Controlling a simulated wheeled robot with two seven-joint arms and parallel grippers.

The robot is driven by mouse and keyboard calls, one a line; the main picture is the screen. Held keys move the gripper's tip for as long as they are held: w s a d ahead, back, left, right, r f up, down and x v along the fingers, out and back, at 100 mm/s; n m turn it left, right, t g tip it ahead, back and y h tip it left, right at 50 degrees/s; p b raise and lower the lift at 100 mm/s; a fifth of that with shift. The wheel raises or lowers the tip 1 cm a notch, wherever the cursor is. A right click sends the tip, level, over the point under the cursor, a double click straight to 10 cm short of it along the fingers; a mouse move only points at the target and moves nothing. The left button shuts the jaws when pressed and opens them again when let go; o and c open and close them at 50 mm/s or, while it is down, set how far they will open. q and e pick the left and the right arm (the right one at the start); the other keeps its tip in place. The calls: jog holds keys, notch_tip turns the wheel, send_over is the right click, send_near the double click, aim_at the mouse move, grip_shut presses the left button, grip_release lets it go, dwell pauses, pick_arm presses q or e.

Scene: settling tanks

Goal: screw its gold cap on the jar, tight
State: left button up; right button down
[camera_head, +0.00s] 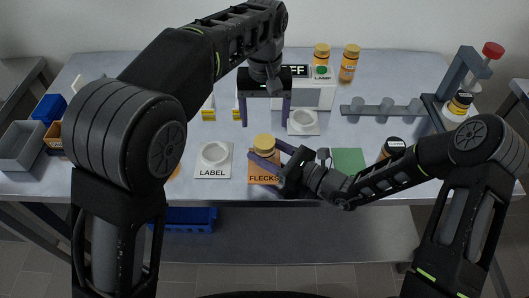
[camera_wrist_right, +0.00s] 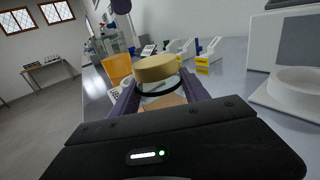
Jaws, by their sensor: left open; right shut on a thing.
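A jar (camera_wrist_right: 157,88) with a gold cap (camera_head: 264,142) stands at the orange FLECKS mat (camera_head: 264,178) near the table's front. My right gripper (camera_head: 265,152) is shut on the jar from the right, its purple fingers on both sides below the cap. In the right wrist view the gold cap (camera_wrist_right: 155,68) sits level on top of the jar, with a dark ring beneath it. I cannot tell how tight it is. My left gripper (camera_head: 265,121) is open and empty, pointing down above and behind the cap, apart from it in the head view.
White plates with round seats stand left (camera_head: 213,160) and behind (camera_head: 303,122). A white machine (camera_head: 310,92), gold-capped jars (camera_head: 349,62) and a cup rack (camera_head: 382,108) are farther back. Right are a green mat (camera_head: 348,160), a dark-capped jar (camera_head: 392,148) and a red-knobbed stand (camera_head: 492,50). Bins (camera_head: 22,145) stand left.

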aim_at(274, 155)
jog(key=shift+c, duration=2.3)
grip_release()
jog(key=shift+d, duration=0.1)
pick_arm(q)
jog(key=shift+f+b, duration=0.7)
pick_arm(e)
jog(key=v, duration=0.6)
jog(key=shift+s+d, duration=0.2)
jog(key=shift+d, duration=0.05)
jog(key=shift+s+d, duration=0.35)
jog(key=shift+d, duration=0.05)
pick_arm(q)
jog(key=shift+s, duration=0.1)
